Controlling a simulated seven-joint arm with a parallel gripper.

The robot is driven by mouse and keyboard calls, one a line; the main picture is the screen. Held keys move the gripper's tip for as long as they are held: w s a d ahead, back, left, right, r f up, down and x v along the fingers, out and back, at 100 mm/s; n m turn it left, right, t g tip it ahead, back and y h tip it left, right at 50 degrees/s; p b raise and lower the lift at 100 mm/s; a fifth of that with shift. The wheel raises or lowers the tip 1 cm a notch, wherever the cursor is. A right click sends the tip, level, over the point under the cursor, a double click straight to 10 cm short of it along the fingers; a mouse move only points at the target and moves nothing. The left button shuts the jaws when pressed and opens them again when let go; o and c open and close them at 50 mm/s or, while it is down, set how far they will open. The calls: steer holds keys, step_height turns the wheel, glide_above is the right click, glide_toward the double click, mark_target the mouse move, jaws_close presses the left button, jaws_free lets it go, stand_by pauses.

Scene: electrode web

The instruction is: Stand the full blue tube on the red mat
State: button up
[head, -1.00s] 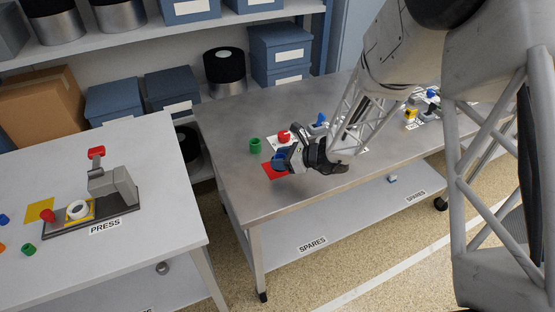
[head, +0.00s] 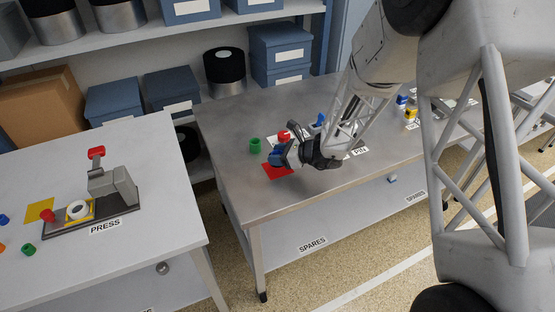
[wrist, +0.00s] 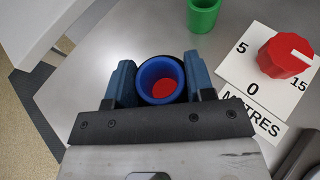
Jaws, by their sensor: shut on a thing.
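My gripper (wrist: 160,85) is shut on the blue tube (wrist: 158,68), with one finger on each side, in the wrist view. The tube is seen from above with its round mouth open towards the camera. Red shows inside it; I cannot tell whether this is content or the mat seen through it. In the head view the red mat (head: 276,172) lies on the metal table, and my gripper (head: 277,158) is at its back edge, seemingly a little above it. The tube's foot is hidden, so I cannot tell whether it touches the mat.
A green tube (wrist: 203,14) stands behind the gripper. To the right is a red knob (wrist: 286,55) on a white dial card (wrist: 240,75). The table's left edge is near. The front of the metal table (head: 260,205) is clear. A separate table with a press (head: 110,185) stands left.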

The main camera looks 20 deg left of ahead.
steer(key=shift+f, duration=1.05)
steer(key=shift+f, duration=0.2)
steer(key=o, duration=0.9)
steer(key=shift+o, duration=0.2)
steer(key=shift+r, duration=0.15)
steer(key=shift+d+r, duration=0.1)
steer(key=shift+d, duration=0.1)
steer(key=v, duration=1.1)
steer(key=shift+d, duration=0.3)
steer(key=shift+r, duration=0.1)
